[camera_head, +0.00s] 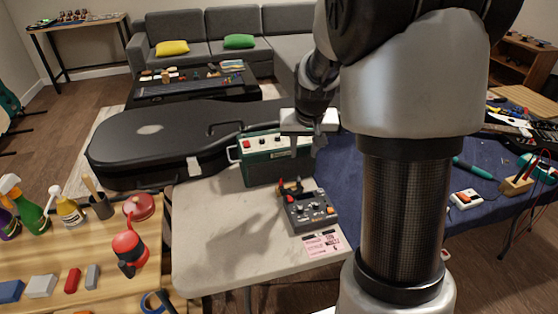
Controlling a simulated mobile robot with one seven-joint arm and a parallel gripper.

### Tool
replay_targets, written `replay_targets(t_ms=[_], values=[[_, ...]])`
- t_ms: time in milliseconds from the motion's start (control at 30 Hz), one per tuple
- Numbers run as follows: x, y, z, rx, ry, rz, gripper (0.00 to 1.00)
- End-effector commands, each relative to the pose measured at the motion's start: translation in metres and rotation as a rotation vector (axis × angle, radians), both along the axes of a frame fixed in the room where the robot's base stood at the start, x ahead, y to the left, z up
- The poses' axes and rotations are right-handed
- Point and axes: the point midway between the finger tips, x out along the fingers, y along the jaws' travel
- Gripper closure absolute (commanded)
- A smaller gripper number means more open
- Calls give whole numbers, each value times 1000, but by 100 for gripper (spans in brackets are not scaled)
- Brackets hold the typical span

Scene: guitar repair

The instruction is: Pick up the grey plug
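My gripper (305,147) hangs from its white hand in front of the green amplifier box (262,163), above the back of the light table. Its two fingers look spread apart, with nothing seen between them. A dark grey pedal unit (308,211) with red and light knobs lies below on the table. Small upright red and dark pieces stand at its back edge, below the gripper. They are too small to tell whether one is the grey plug. I cannot make out the grey plug for certain.
A pink printed card (323,244) lies in front of the pedal unit. A black guitar case (170,140) lies behind the table. A wooden bench (45,255) with bottles and blocks stands left. My arm hides much of the blue-covered table (480,190). The light table's left front is bare.

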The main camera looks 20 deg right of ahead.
Motion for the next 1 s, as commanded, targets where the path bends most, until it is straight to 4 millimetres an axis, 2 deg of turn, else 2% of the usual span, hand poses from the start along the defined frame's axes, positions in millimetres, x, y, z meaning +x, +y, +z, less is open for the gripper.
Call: replay_targets(t_ms=[33, 400, 533, 767, 1000], values=[[2, -1, -12, 1, 5, -1, 67], [31, -8, -84, 1, 5, 0, 67], [38, -10, -101, 2, 4, -1, 67], [44, -10, -115, 1, 3, 1, 67], [57, -12, -148, 1, 4, 2, 67]])
